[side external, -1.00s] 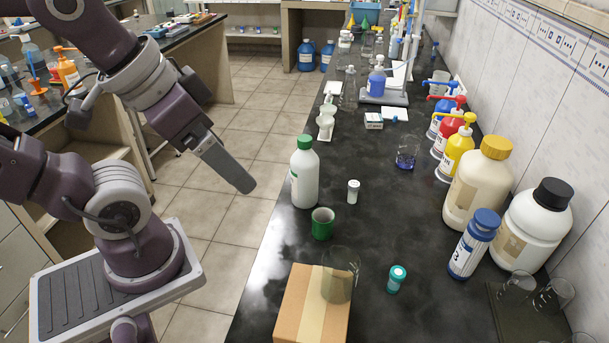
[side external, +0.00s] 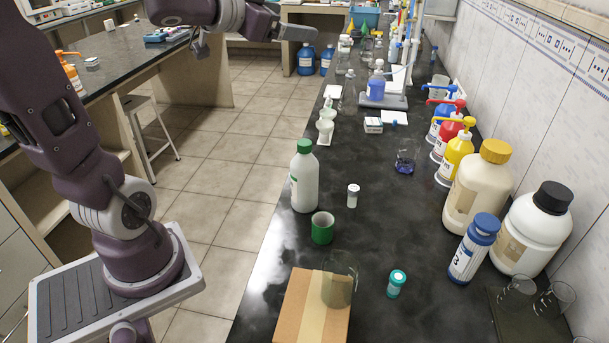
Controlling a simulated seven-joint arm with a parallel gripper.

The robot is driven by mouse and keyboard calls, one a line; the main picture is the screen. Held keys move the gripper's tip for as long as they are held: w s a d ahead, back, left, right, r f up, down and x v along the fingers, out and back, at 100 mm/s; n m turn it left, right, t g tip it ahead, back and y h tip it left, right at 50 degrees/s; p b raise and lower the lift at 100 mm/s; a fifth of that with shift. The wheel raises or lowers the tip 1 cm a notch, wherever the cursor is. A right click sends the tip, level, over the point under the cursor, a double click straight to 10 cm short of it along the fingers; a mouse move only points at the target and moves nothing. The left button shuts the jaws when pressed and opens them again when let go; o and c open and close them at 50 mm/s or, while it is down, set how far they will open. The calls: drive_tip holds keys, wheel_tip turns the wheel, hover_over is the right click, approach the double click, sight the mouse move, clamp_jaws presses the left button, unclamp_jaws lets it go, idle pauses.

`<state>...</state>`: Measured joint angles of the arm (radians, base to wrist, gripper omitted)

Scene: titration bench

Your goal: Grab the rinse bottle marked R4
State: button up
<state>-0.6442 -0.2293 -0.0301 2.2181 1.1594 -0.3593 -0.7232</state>
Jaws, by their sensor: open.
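I cannot read an R4 mark on any bottle. Pump-topped bottles stand along the wall on the right: a yellow one (side external: 457,157), a red one (side external: 448,139) and a blue one behind it. A white bottle with a green cap (side external: 304,180) stands upright at the bench's left edge. A bottle with an orange top (side external: 72,75) stands on the other bench at far left. My gripper (side external: 300,33) is raised at the top of the view, seen side-on, open and empty, apart from all these bottles.
The dark bench (side external: 385,215) holds a green cup (side external: 322,232), small vials, a cardboard box (side external: 297,305) with a glass beaker (side external: 340,283) on it, and a small beaker of blue liquid (side external: 405,160). Large jugs (side external: 534,228) crowd the right. The bench's middle is mostly clear.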

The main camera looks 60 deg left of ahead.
drive_tip(key=s+d+f+m+g+h, duration=0.2)
drive_tip(key=s+d+f+m+h, duration=0.1)
drive_tip(key=f+h, duration=0.6)
approach(315, 182)
drive_tip(key=shift+y, duration=0.4)
drive_tip(key=w+f, duration=0.2)
drive_tip(key=w+a+f, duration=0.1)
drive_tip(key=w+f, duration=0.1)
drive_tip(key=shift+a, duration=0.1)
drive_tip(key=shift+w+f+t, duration=0.2)
drive_tip(key=shift+f+t, duration=0.05)
drive_tip(key=shift+t, duration=0.05)
drive_tip(key=x, duration=0.6)
drive_tip(key=shift+w+r, duration=0.15)
drive_tip(key=shift+w, duration=0.15)
clamp_jaws()
